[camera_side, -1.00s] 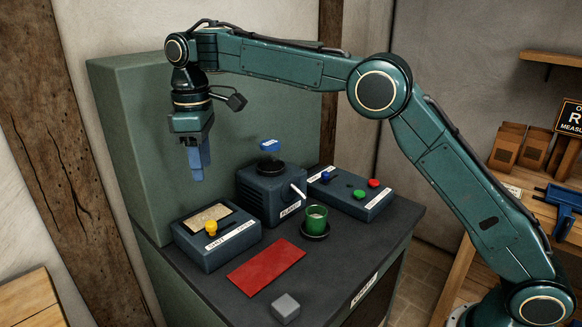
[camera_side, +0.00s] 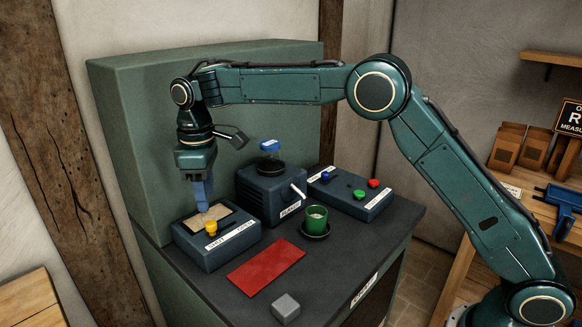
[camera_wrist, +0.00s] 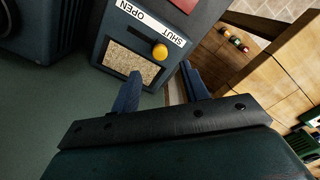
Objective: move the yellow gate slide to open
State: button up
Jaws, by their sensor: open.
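The yellow gate slide knob (camera_side: 211,228) sits on a dark blue box (camera_side: 190,257) at the left of the bench. In the wrist view the knob (camera_wrist: 160,52) is at the SHUT end of the white SHUT/OPEN label (camera_wrist: 150,22), beside a window of grain (camera_wrist: 130,63). My gripper (camera_side: 203,206) points down over the box, its blue fingertips just behind the knob in the side view. In the wrist view my gripper (camera_wrist: 160,85) is open and empty, the knob lying ahead between the lines of its two fingers. I see no contact with the knob.
A dark blue machine (camera_side: 270,196) with a side handle stands right of the box. A button panel (camera_side: 350,195) is beyond it, and a green cup (camera_side: 316,218) in front. A red mat (camera_side: 266,267) and grey block (camera_side: 285,307) lie nearer. A green cabinet wall (camera_side: 260,100) rises behind.

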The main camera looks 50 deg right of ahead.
aim_at(211, 222)
jog(key=shift+f, duration=3.45)
jog(key=shift+d, duration=0.1)
grip_shut()
